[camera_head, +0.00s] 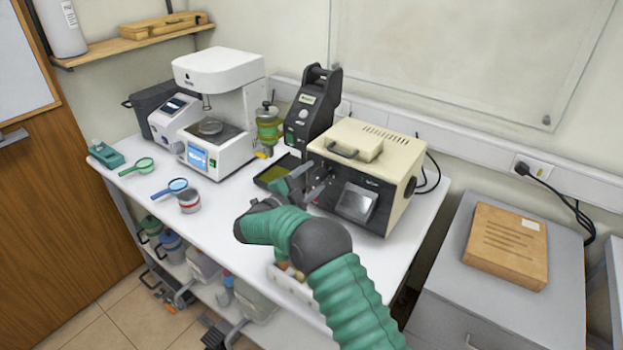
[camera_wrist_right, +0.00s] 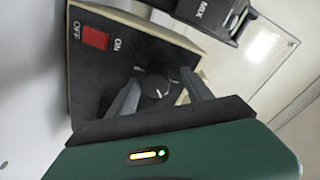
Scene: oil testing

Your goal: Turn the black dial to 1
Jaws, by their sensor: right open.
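The black dial (camera_wrist_right: 156,86) shows in the right wrist view on the dark front panel of a beige machine (camera_wrist_right: 75,60). It is round with a pale pointer line, and marks surround it; I cannot read which mark the line meets. My right gripper (camera_wrist_right: 160,80) is open, with one finger on each side of the dial. I cannot tell whether the fingers touch it. In the head view my right gripper (camera_head: 305,186) is at the left part of the front of the beige machine (camera_head: 402,190), and hides the dial. My left gripper is not in view.
A red OFF/ON switch (camera_wrist_right: 96,38) sits beside the dial on the panel. A black device (camera_head: 307,112) stands behind the gripper, with a dark tray (camera_head: 262,178) nearby. A white instrument (camera_head: 216,66) stands farther left. The front left of the white table (camera_head: 225,200) is partly clear.

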